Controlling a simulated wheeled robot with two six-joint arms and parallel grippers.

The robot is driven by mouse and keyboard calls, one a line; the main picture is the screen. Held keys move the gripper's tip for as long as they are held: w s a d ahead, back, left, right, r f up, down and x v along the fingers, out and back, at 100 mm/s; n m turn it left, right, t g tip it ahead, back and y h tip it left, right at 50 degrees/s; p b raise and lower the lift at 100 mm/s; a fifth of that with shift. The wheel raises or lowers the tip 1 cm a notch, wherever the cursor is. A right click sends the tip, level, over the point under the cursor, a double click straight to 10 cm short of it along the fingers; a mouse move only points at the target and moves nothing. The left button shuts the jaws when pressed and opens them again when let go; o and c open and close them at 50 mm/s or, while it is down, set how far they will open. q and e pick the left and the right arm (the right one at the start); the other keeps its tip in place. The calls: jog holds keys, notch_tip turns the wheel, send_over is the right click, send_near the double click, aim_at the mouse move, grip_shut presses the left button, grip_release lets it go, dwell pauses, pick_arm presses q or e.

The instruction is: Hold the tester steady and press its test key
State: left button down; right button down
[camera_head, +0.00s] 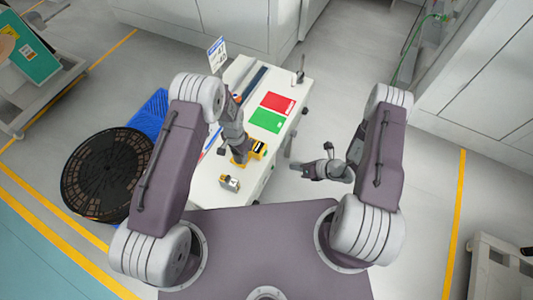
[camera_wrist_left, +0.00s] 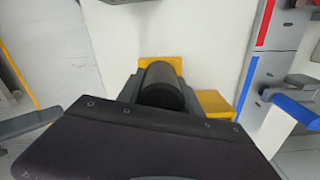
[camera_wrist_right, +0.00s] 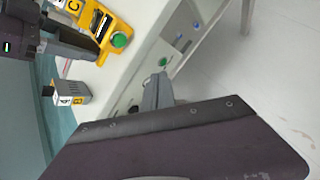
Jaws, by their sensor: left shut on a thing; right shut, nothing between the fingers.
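The yellow tester (camera_head: 258,149) stands on the white worktop, partly hidden by my left gripper. In the right wrist view the tester (camera_wrist_right: 101,25) shows a round green key (camera_wrist_right: 120,40) on its near end. My left gripper (camera_head: 238,150) is shut on the tester. In the left wrist view its fingers (camera_wrist_left: 160,92) close around a dark cylindrical part, with yellow parts of the tester (camera_wrist_left: 215,103) beside it. My right gripper (camera_head: 302,170) is shut and empty, off the worktop's right side, apart from the tester. Its fingertips (camera_wrist_right: 158,88) show in its wrist view.
A small grey and yellow box (camera_head: 229,183) sits on the worktop (camera_head: 207,187) near the tester. Red (camera_head: 277,103) and green (camera_head: 267,120) panels lie farther back. The floor right of the bench is clear.

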aim_at(273, 155)
jog(key=w+a, duration=0.1)
jog(key=a, duration=0.1)
jog(key=w+a, duration=0.2)
jog(key=a, duration=0.1)
jog(key=w+a, duration=0.1)
jog(key=a, duration=0.1)
jog(key=shift+w+a, duration=0.2)
jog(key=shift+w, duration=0.2)
dwell(1.7)
jog(key=shift+w+a, duration=0.2)
jog(key=shift+a, duration=0.15)
jog(key=shift+w+a, duration=0.25)
jog(key=shift+a, duration=0.1)
dwell(0.8)
jog(key=shift+s+d, duration=0.45)
jog(key=shift+d, duration=0.3)
jog(key=shift+d, duration=0.1)
jog(key=shift+s+d, duration=0.7)
jog(key=shift+d, duration=0.3)
jog(key=shift+s+d, duration=0.7)
jog(key=shift+d, duration=0.3)
